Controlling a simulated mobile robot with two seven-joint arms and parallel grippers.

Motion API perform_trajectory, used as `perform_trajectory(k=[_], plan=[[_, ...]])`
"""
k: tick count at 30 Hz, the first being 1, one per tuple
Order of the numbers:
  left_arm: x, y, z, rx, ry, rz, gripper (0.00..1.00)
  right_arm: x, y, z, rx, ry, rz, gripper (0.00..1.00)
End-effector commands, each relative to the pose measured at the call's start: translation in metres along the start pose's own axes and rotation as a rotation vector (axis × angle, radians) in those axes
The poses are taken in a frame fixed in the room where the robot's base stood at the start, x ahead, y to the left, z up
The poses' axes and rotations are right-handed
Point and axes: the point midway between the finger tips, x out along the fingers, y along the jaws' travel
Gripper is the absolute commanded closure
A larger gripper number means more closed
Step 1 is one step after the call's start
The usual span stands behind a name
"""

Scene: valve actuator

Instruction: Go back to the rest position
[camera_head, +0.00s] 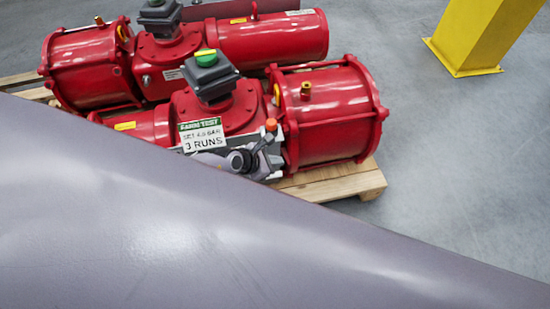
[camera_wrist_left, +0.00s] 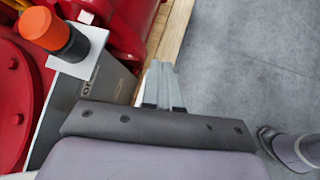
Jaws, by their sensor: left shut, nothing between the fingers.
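My left gripper (camera_head: 268,168) is at the front of the nearer red valve actuator (camera_head: 330,115), just below an orange-topped button (camera_head: 271,125). In the left wrist view its pale grey fingers (camera_wrist_left: 161,72) are together with nothing between them, over the pallet edge and floor. The orange button (camera_wrist_left: 43,28) on its white bracket is at the upper left there, apart from the fingers. The fingertips are hard to make out in the head view. My right gripper is in neither view.
A second red actuator (camera_head: 270,40) lies behind on the wooden pallet (camera_head: 335,182). A white "3 RUNS" sign (camera_head: 203,136) stands by the nearer actuator. A yellow post (camera_head: 485,35) is at the upper right. Grey floor (camera_head: 450,150) is clear on the right. My own arm hides the lower head view.

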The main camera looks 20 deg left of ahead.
Motion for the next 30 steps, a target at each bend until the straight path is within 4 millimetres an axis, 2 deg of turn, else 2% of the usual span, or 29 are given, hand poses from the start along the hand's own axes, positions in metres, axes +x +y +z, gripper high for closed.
perform_trajectory(k=[3, 13, 17, 20, 24, 30], plan=[[-0.006, -0.001, 0.006, 0.002, -0.001, -0.001, 1.0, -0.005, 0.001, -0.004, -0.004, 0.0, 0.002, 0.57], [-0.006, -0.002, 0.007, -0.002, -0.002, -0.001, 1.0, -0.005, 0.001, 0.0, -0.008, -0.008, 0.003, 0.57], [-0.008, -0.016, 0.014, -0.102, -0.038, -0.013, 1.0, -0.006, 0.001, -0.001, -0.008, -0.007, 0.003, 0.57], [-0.014, -0.041, 0.03, -0.326, -0.108, -0.038, 1.0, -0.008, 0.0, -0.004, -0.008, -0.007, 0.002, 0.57], [-0.033, -0.074, 0.056, -0.805, -0.228, -0.077, 1.0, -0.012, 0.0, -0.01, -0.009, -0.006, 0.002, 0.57], [-0.072, -0.091, 0.073, -1.528, -0.359, -0.113, 1.0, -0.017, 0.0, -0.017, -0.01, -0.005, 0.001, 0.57]])
